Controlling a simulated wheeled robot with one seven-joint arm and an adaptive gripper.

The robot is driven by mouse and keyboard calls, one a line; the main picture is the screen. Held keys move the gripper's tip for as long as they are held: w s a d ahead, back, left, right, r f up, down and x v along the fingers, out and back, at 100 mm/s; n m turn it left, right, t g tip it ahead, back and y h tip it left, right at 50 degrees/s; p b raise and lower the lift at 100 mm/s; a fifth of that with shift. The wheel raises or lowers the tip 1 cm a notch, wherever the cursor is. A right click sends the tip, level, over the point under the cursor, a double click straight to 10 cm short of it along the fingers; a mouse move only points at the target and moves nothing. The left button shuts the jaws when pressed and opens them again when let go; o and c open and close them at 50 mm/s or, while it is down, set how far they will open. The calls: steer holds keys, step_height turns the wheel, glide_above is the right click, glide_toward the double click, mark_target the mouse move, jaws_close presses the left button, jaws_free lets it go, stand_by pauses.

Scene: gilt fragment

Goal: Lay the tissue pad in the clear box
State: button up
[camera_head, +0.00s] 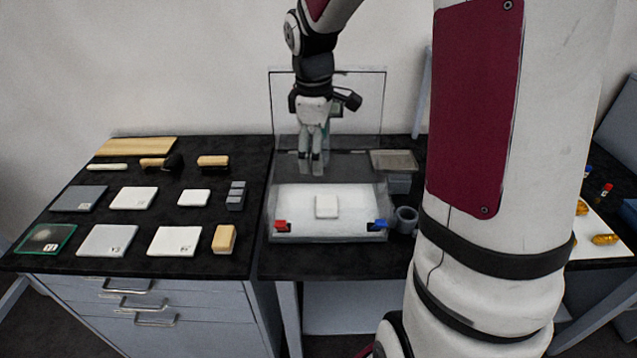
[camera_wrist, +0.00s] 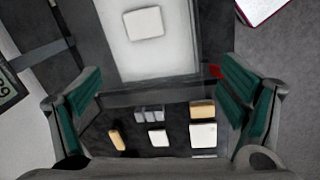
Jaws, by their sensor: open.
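The clear box (camera_head: 384,212) stands in the middle of the dark table, with a white bed inside. A small white rounded pad (camera_head: 326,206), by its look the tissue pad, lies flat near the middle of that bed. It also shows at the top of the wrist view (camera_wrist: 143,22). My gripper (camera_head: 311,172) points down above the back part of the box, apart from the pad. In the wrist view its two green-lined fingers (camera_wrist: 160,112) are wide apart with nothing held between them.
A clear upright panel (camera_head: 327,100) stands behind the box. Red (camera_head: 282,226) and blue (camera_head: 377,225) pieces sit at its front corners. A grey cup (camera_head: 406,219) stands to the right. The left bench holds several flat plates, wooden blocks and a brush (camera_head: 213,161).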

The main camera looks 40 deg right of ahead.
steer(key=s+a+r+m+t, duration=0.1)
steer(key=s+a+r+m, duration=0.2)
steer(key=s, duration=0.4)
steer(key=s+a+r+m+t, duration=0.2)
steer(key=s+a+r+m, duration=0.1)
steer(key=s+a, duration=0.3)
steer(key=s+a+r+m+t+y, duration=0.1)
steer(key=s+a+r+m, duration=0.1)
steer(key=s+a+r, duration=0.3)
steer(key=s, duration=0.2)
steer(key=shift+s+m, duration=0.35)
steer(key=shift+m, duration=0.05)
steer(key=shift+a, duration=0.1)
steer(key=shift+c, duration=0.2)
